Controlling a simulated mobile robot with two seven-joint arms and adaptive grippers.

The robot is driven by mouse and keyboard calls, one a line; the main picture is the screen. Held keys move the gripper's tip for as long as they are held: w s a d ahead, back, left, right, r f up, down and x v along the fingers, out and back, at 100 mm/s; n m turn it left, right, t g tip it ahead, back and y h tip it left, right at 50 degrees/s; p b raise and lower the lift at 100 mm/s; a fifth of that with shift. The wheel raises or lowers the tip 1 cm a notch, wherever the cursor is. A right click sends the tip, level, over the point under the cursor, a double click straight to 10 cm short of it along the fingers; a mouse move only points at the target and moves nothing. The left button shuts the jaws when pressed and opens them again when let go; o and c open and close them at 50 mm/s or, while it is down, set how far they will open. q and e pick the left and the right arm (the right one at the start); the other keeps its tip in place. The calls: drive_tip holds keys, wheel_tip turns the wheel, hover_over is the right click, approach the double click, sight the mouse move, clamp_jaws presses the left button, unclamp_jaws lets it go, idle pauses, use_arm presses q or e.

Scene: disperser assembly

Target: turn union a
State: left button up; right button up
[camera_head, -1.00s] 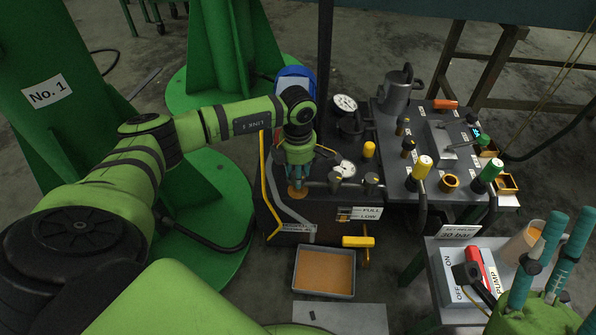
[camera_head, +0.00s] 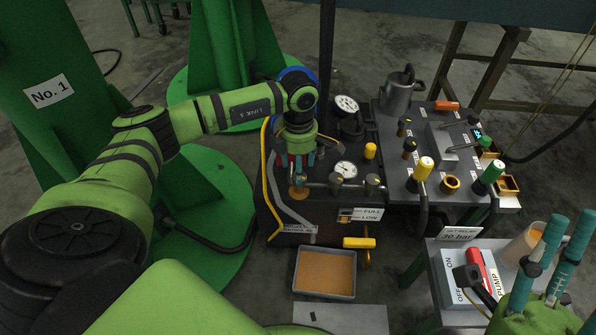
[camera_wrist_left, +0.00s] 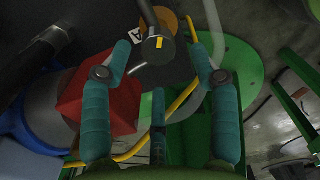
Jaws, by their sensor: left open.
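My left gripper (camera_head: 297,172) is over the left end of the dark machine block. In the left wrist view its teal fingers (camera_wrist_left: 160,85) are spread apart with nothing clamped between them. A red six-sided nut (camera_wrist_left: 98,98) on a grey cylinder lies by the left-hand finger, which partly covers it. A dark round fitting (camera_wrist_left: 158,50) with a yellow mark sits beyond the fingertips, beside a white label "A" (camera_wrist_left: 136,32). I cannot tell for sure which of these is union A. My right gripper (camera_head: 541,258) is at the lower right, fingers apart and empty.
Gauges (camera_head: 345,169) and pipe fittings stand close to the right of the left gripper. Yellow and grey hoses (camera_head: 268,165) run on its left. A shallow tray (camera_head: 324,290) is in front. A pump switch box (camera_head: 464,284) stands at the right.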

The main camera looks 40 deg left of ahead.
use_arm(q)
wheel_tip(320, 180, up, 8)
drive_tip(key=shift+d, duration=0.1)
idle(0.6)
